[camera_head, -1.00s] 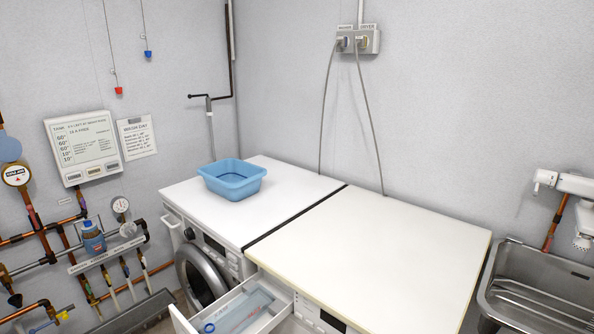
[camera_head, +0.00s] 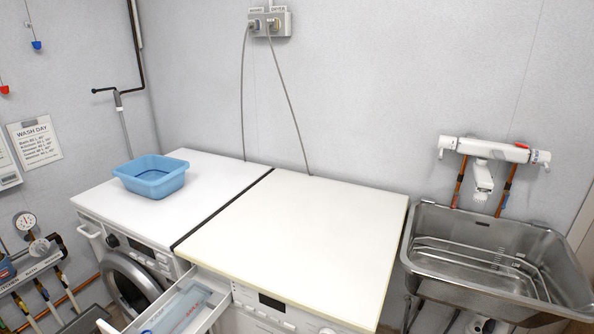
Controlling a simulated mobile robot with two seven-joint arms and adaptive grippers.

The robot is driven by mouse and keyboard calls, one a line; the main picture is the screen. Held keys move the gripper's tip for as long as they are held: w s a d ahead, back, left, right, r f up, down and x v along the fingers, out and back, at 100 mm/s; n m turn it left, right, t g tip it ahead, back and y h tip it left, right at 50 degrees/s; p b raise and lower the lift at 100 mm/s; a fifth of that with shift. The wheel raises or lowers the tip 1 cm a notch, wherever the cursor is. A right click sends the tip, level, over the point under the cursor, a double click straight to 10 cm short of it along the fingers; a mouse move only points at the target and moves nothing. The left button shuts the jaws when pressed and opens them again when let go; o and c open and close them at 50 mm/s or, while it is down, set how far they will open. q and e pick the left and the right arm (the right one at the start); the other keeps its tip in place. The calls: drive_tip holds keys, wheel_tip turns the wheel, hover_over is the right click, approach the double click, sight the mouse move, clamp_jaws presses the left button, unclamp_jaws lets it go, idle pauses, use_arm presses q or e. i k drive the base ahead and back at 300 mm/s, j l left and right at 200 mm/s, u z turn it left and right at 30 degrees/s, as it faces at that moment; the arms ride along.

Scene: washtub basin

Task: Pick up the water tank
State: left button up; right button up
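An open white drawer (camera_head: 217,311) sticks out at the front of the dryer, at the bottom of the head view. The lower part of the drawer is cut off by the picture edge. Neither of my grippers is in view.
A blue basin (camera_head: 150,184) sits on the washing machine's white top (camera_head: 205,175). The dryer's top (camera_head: 300,235) is bare. A steel sink (camera_head: 430,255) with a white tap (camera_head: 485,150) is at the right. Pipes and a gauge (camera_head: 25,221) are at the left.

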sight(176, 317)
drive_tip(key=u, duration=1.4)
